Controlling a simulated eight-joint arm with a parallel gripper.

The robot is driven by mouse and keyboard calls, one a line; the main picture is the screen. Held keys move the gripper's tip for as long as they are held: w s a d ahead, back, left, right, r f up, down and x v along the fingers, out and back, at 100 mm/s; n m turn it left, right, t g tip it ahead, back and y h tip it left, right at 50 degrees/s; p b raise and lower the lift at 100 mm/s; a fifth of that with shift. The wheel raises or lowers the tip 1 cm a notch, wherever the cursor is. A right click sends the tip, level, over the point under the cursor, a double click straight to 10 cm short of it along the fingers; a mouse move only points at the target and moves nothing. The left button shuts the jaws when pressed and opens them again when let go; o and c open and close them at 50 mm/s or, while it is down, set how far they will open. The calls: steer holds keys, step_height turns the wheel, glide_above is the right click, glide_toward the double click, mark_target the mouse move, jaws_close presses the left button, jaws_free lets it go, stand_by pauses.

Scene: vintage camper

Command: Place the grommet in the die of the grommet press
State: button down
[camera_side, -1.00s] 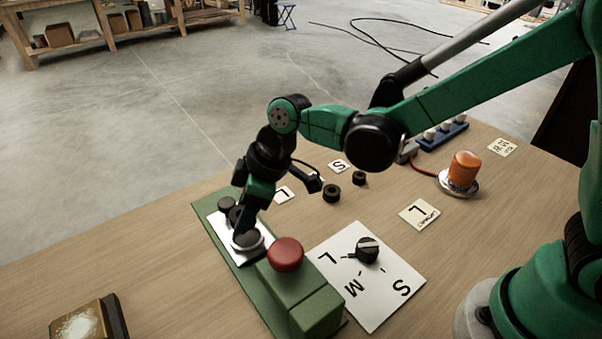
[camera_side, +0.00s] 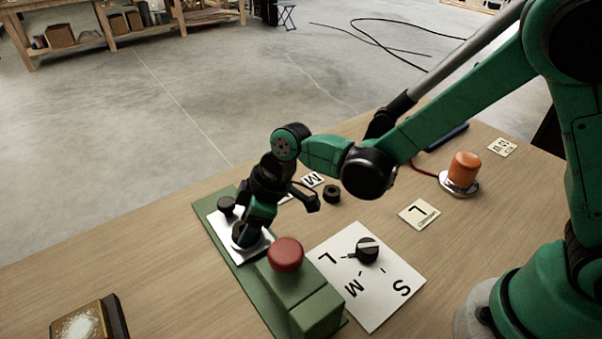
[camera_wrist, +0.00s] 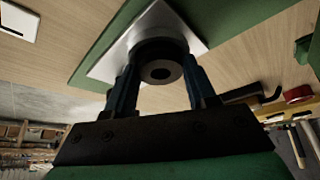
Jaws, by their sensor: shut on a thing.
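The grommet press is a green base (camera_side: 305,305) with a silver plate (camera_side: 220,222), a black post (camera_side: 227,205) and a red button (camera_side: 286,254). My gripper (camera_side: 243,236) reaches down over the plate in the side view and hides the die there. In the wrist view my gripper (camera_wrist: 163,85) is shut on the grommet (camera_wrist: 160,71), a black ring with a central hole. A wider dark round part, likely the die (camera_wrist: 155,46), sits right behind it on the silver plate (camera_wrist: 110,63). I cannot tell whether the grommet touches it.
A white dial card (camera_side: 345,285) with a black knob (camera_side: 367,250) lies right of the press. A loose black ring (camera_side: 332,193), an M card (camera_side: 313,180), an L card (camera_side: 419,214) and an orange lamp (camera_side: 463,168) are farther back. A box (camera_side: 112,318) is front left.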

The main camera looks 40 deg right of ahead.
steer(key=shift+c, duration=1.4)
jaws_free()
steer(key=shift+s+f, duration=0.2)
steer(key=shift+r, duration=0.3)
steer(key=v, duration=1.2)
steer(key=s+d+m+t+h, duration=0.2)
steer(key=d+m, duration=0.3)
steer(key=d, duration=0.2)
steer(key=s+d+m+t+h, duration=0.2)
steer(key=s+d+m, duration=0.1)
steer(key=d+m, duration=0.3)
steer(key=shift+s+d, duration=0.3)
steer(key=shift+d, duration=0.35)
